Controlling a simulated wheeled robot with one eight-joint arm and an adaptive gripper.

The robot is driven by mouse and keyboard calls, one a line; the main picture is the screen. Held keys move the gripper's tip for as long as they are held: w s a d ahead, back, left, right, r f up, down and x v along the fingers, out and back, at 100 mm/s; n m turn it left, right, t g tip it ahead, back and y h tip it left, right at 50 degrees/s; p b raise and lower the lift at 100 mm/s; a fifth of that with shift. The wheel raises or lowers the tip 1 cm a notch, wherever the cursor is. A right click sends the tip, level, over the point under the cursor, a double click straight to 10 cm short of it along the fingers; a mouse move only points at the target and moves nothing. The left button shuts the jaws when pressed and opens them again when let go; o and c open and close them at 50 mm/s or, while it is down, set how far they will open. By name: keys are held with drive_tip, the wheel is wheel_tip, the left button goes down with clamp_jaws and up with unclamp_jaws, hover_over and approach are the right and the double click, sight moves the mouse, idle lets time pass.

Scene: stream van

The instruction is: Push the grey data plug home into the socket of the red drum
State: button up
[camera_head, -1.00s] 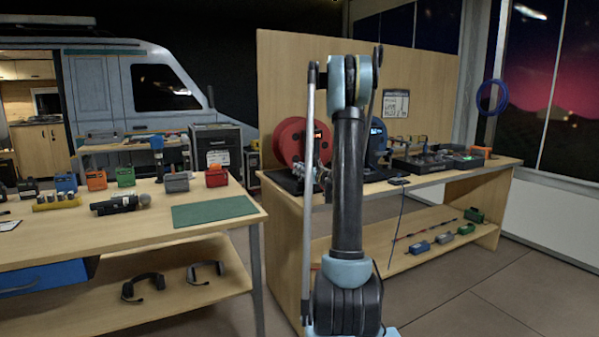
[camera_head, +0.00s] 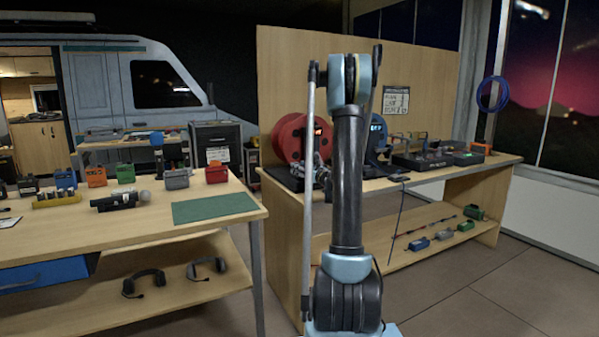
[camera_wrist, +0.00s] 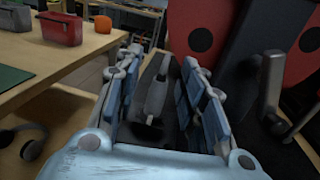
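The red drum (camera_head: 291,138) stands on the right-hand bench in the head view. It also fills the upper right of the wrist view (camera_wrist: 190,25) as a red disc with dark holes. My gripper (camera_head: 323,172) is in front of the drum, partly hidden by my arm. In the wrist view its two fingers (camera_wrist: 160,80) stand apart. A slim light-grey piece (camera_wrist: 157,92), which looks like the data plug, shows between them with gaps at both sides. I cannot make out the drum's socket.
A blue drum (camera_head: 377,140) stands right of my arm, with a dark console (camera_head: 425,161) beyond it. A tall wooden panel (camera_head: 400,75) backs the bench. The left table (camera_head: 130,225) holds a green mat (camera_head: 213,208) and several small coloured cases.

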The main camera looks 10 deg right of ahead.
drive_tip(key=v, duration=1.2)
